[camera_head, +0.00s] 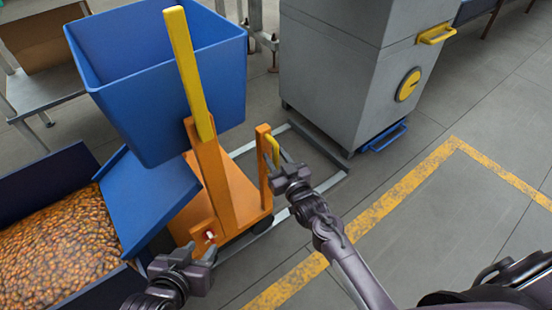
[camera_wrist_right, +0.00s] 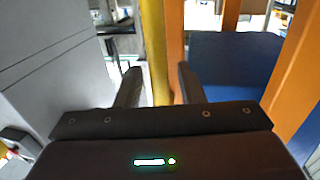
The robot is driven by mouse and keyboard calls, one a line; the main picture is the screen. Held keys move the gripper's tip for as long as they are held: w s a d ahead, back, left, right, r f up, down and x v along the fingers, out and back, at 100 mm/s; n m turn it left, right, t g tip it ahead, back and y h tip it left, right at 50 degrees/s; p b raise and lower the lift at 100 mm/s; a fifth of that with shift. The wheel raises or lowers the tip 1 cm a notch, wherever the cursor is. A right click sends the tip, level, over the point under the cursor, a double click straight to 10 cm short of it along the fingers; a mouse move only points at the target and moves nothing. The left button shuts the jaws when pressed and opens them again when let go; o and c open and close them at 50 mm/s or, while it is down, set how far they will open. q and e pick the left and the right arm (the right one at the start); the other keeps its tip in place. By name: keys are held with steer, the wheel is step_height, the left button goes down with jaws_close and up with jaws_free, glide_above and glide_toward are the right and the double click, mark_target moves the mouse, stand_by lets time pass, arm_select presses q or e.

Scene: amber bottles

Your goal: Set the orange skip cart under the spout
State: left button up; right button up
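The orange skip cart (camera_head: 225,190) stands on the floor in the head view, with a blue skip (camera_head: 180,110) on top. A yellow lever (camera_head: 190,75) rises on its near side, and a yellow handle (camera_head: 274,150) is on its right post. My right gripper (camera_head: 285,172) is at that handle. In the right wrist view its fingers are apart, with the yellow handle (camera_wrist_right: 155,50) between or just beyond them; I cannot tell if they touch it. My left gripper (camera_head: 200,254) is open and empty near the cart's red knob (camera_head: 209,235). I cannot make out a spout.
A blue bin (camera_head: 75,158) of amber bottles with a sloping blue panel (camera_head: 145,200) is at left, close to the cart. A grey cabinet (camera_head: 345,75) stands behind right. Yellow floor lines (camera_head: 405,185) cross open floor at right. A metal table (camera_head: 45,92) is at upper left.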

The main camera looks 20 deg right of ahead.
arm_select(q)
steer(key=shift+w+r, duration=0.3)
steer(key=shift+r, duration=0.05)
arm_select(e)
steer(key=shift+w, duration=0.2)
steer(key=shift+c, duration=0.3)
jaws_close()
steer(key=shift+d, duration=0.1)
